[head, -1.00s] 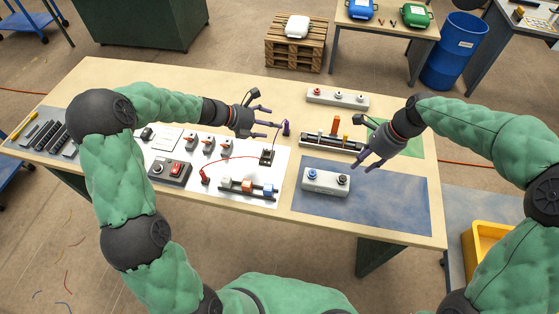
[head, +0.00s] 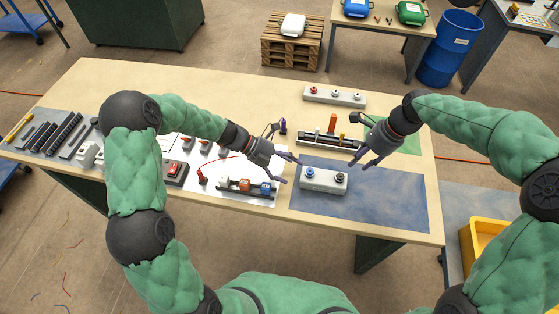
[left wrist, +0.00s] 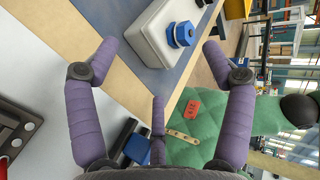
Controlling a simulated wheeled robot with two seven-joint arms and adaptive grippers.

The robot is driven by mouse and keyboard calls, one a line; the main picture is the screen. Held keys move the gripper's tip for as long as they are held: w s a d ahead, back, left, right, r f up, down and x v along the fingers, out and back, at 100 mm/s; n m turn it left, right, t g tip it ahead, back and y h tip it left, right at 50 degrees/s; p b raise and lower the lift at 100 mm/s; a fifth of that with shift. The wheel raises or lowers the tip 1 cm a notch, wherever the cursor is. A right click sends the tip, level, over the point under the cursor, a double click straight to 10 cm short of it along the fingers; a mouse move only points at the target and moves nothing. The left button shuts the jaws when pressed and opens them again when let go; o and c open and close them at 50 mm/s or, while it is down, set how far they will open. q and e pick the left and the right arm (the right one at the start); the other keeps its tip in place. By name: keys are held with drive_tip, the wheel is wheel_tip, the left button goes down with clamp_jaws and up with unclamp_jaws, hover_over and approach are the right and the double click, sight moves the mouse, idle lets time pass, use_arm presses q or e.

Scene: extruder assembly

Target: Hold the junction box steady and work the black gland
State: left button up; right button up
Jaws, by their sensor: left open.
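The junction box (head: 326,184) is a light grey box lying on the blue mat. It has a blue gland (head: 310,173) at its left end and the black gland (head: 339,177) at its right end. My left gripper (head: 291,169) is open just left of the box. In the left wrist view the box (left wrist: 152,40) and blue gland (left wrist: 182,34) lie ahead of the spread purple fingers (left wrist: 160,62); the black gland is not seen there. My right gripper (head: 366,163) has its fingers apart, above and right of the box, touching nothing visible.
The blue mat (head: 390,200) is clear right of the box.

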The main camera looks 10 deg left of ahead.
sight(304, 176)
use_arm(q)
drive_tip(key=x, duration=0.6)
drive_tip(key=shift+d+f, duration=0.15)
drive_tip(key=shift+d, duration=0.1)
drive_tip(key=c, duration=1.1)
use_arm(e)
drive_tip(key=shift+o, duration=0.4)
use_arm(q)
drive_tip(key=shift+f, duration=0.1)
